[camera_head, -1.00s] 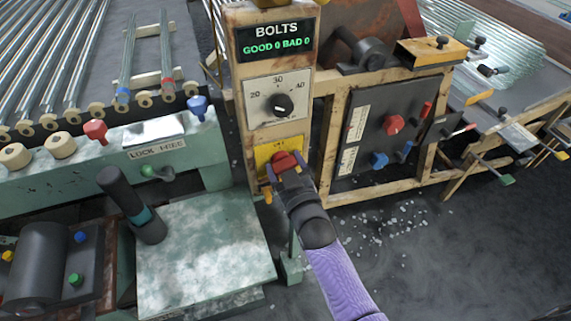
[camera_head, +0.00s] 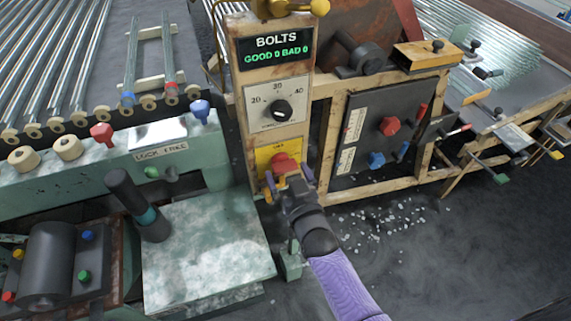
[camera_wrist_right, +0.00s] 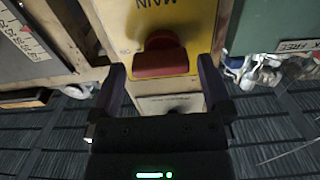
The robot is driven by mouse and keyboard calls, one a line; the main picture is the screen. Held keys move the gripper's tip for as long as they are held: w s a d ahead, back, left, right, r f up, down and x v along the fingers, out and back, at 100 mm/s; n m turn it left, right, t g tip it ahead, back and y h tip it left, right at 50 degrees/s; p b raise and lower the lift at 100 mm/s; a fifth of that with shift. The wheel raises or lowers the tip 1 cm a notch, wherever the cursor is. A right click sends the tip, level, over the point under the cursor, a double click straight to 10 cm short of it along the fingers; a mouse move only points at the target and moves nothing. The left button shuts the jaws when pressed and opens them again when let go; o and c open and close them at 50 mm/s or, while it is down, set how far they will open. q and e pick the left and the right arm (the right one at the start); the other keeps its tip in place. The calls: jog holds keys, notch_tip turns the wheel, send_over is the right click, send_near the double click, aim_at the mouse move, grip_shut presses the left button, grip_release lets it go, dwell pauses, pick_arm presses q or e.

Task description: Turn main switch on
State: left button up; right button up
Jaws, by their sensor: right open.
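The main switch is a red knob (camera_head: 284,162) on a yellow plate (camera_head: 265,154) low on the post below the dial. In the right wrist view the knob (camera_wrist_right: 160,56) is a thick red bar lying crosswise, under the upside-down word MAIN on the yellow plate (camera_wrist_right: 190,20). I cannot tell its on or off setting. My right gripper (camera_head: 288,179) is open just below and in front of the knob. In the wrist view its two fingers (camera_wrist_right: 160,72) stand apart on either side of the knob, with gaps; it holds nothing. My left gripper is not in view.
The post carries a BOLTS display (camera_head: 277,48) reading GOOD 0 BAD 0 and a black dial (camera_head: 279,110). A green machine (camera_head: 205,240) stands left. A dark panel (camera_head: 365,130) with red and blue knobs stands right. White shards (camera_head: 385,225) lie on the floor.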

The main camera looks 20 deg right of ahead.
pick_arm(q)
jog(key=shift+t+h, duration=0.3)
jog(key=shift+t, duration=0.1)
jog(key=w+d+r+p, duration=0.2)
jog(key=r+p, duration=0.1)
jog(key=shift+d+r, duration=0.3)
pick_arm(e)
jog(key=s, duration=0.8)
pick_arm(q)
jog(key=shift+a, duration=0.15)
pick_arm(e)
jog(key=shift+d, duration=0.1)
